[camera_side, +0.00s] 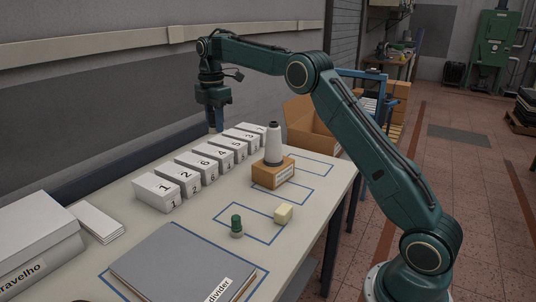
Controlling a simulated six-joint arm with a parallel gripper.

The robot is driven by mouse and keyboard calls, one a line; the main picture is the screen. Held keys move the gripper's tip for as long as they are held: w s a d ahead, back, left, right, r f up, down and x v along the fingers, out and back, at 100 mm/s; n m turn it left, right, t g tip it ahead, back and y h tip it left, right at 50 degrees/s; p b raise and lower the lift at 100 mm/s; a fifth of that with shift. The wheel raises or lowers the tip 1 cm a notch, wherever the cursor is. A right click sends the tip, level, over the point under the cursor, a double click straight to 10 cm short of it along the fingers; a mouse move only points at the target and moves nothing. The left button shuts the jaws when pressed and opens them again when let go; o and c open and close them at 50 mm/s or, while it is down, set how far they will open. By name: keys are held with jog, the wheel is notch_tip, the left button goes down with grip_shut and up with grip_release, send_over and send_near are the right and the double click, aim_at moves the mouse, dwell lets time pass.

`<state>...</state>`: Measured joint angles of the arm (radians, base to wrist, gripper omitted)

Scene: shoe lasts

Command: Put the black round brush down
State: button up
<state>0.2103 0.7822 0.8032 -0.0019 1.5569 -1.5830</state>
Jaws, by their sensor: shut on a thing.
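My gripper (214,128) points down above the far side of the table, behind the row of white numbered boxes. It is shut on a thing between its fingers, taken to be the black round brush. The brush is too small and too covered by the fingers to make out its shape, and I cannot tell whether its lower end touches anything. No other black round brush shows on the table. Blue outlines mark areas on the pale table top (190,232); the outline at the right far end looks empty.
Several white numbered boxes (157,191) stand in a row. An open carton (310,128) stands beyond.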

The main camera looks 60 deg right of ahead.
jog(key=shift+m, duration=0.6)
jog(key=s+d, duration=0.2)
jog(key=d, duration=0.4)
jog(key=s+d+r, duration=0.1)
jog(key=s+d, duration=0.2)
jog(key=d, duration=0.2)
jog(key=s+d, duration=0.2)
jog(key=d, duration=0.4)
jog(key=shift+s+d+r, duration=0.25)
jog(key=shift+s+d, duration=0.05)
jog(key=shift+d, duration=0.05)
jog(key=m, duration=0.1)
send_over(317, 172)
jog(key=shift+a+f, duration=0.1)
jog(key=shift+f, duration=12.45)
jog(key=shift+f, duration=0.15)
jog(key=o, duration=1)
jog(key=shift+c, duration=0.2)
